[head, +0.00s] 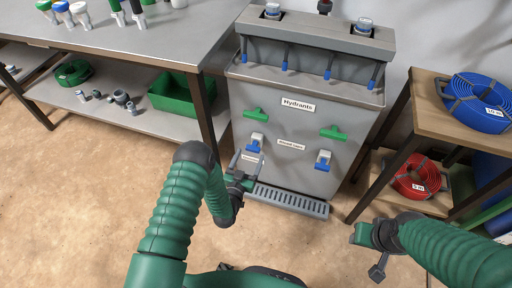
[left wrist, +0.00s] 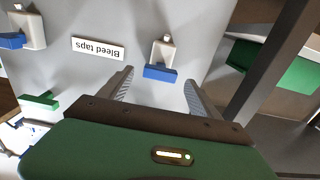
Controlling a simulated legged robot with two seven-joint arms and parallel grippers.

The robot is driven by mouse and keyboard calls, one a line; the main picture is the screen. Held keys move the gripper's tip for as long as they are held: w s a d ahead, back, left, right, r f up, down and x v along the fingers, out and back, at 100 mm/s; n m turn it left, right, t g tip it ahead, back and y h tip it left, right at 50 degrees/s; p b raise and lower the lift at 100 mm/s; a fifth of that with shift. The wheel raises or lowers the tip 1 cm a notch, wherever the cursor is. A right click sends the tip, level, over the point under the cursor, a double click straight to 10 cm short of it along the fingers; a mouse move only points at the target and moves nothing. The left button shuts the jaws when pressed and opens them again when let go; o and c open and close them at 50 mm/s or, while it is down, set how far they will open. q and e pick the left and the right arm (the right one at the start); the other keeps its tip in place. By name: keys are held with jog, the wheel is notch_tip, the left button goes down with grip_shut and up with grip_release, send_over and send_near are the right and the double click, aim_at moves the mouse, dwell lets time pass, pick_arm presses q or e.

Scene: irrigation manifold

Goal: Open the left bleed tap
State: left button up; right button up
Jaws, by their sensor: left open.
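The left bleed tap (head: 254,143) is a pale body with a blue lever on the front of the grey manifold. In the left wrist view, which is upside down, this tap (left wrist: 161,56) lies between the fingers in the picture, its blue lever towards me. My left gripper (head: 248,164) is open just below it; the fingers (left wrist: 158,88) stand on either side, and I see no contact. The right bleed tap (head: 323,160) looks alike. My right gripper (head: 372,249) is low at the right, away from the manifold; its jaws are unclear.
Green hydrant handles (head: 255,113) sit above the taps. A drain grate (head: 290,201) runs along the manifold's foot. A metal bench (head: 125,50) stands left, a wooden shelf (head: 460,143) with coiled hoses right. The floor in front is clear.

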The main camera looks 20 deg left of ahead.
aim_at(254, 147)
pick_arm(q)
jog(key=w+b, duration=0.2)
jog(key=w, duration=0.5)
jog(key=shift+d+f, duration=0.1)
jog(key=shift+d, duration=0.05)
jog(key=shift+w, duration=0.35)
jog(key=c, duration=1.4)
